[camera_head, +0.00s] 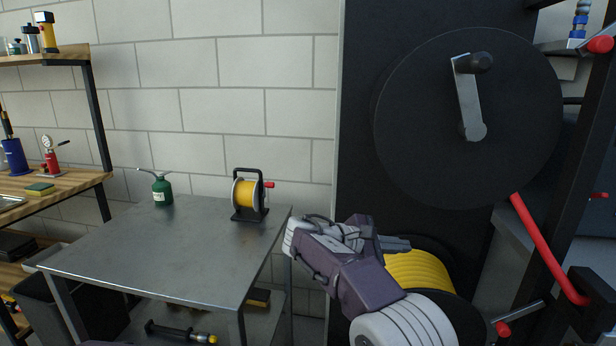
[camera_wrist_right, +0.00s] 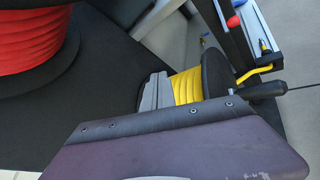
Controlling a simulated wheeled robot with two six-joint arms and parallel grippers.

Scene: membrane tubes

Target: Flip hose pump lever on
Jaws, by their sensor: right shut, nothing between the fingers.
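My right gripper (camera_head: 402,244) reaches in from the bottom right of the head view, its jaws shut and empty. The fingers point right, in front of a yellow hose reel (camera_head: 418,270). In the right wrist view the shut fingers (camera_wrist_right: 152,92) overlap the side of the yellow reel (camera_wrist_right: 187,87); I cannot tell whether they touch it. A grey rod with a red tip (camera_head: 503,328) is low at the right. No part is clearly identifiable as the pump lever. My left gripper is out of view.
A large black disc with a grey crank (camera_head: 469,100) hangs above right. A red bar (camera_head: 545,245) slants below it. A metal table (camera_head: 170,255) carries a green oil can (camera_head: 162,190) and a small yellow reel (camera_head: 246,194). A red reel (camera_wrist_right: 30,38) is upper left in the wrist view.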

